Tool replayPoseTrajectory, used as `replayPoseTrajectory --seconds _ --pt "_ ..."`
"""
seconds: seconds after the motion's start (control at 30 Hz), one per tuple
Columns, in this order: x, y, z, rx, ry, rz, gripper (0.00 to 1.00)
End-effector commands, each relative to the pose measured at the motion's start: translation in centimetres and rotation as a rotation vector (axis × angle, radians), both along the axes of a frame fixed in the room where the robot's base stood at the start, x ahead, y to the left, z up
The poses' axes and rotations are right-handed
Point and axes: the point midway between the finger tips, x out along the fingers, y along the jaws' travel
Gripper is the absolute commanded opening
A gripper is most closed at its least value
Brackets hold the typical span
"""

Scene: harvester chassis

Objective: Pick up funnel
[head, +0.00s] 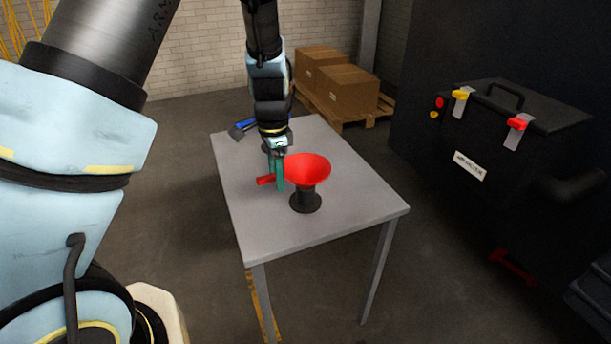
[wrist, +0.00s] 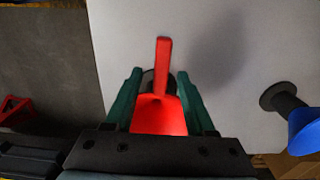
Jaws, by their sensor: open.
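The red funnel (head: 308,167) rests upright on a black spool-shaped stand (head: 305,202) on the grey table. Its red handle (head: 265,180) sticks out to the left. My gripper (head: 277,186) points down at the funnel's left side, with its green fingers by the handle. In the wrist view the open gripper (wrist: 159,74) has one finger on each side of the handle (wrist: 163,62), with a gap visible. The funnel's bowl (wrist: 159,116) shows between the fingers, partly hidden by the gripper body. I cannot tell whether either finger touches it.
A blue object (head: 247,123) with a dark part is at the table's far left; blue also shows at right in the wrist view (wrist: 305,131). The grey table (head: 350,195) is clear right of the funnel. Cardboard boxes (head: 345,92) and a black machine (head: 480,150) stand beyond.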

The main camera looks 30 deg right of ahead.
Motion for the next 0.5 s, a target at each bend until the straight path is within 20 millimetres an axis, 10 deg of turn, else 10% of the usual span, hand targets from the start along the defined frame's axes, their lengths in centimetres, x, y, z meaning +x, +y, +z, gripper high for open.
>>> replayPoseTrajectory --seconds 0.27,0.5 --pt "0.01 0.02 -0.50 -0.001 -0.001 0.000 0.55" --pt "0.01 0.01 -0.48 -0.001 -0.001 0.000 0.30"
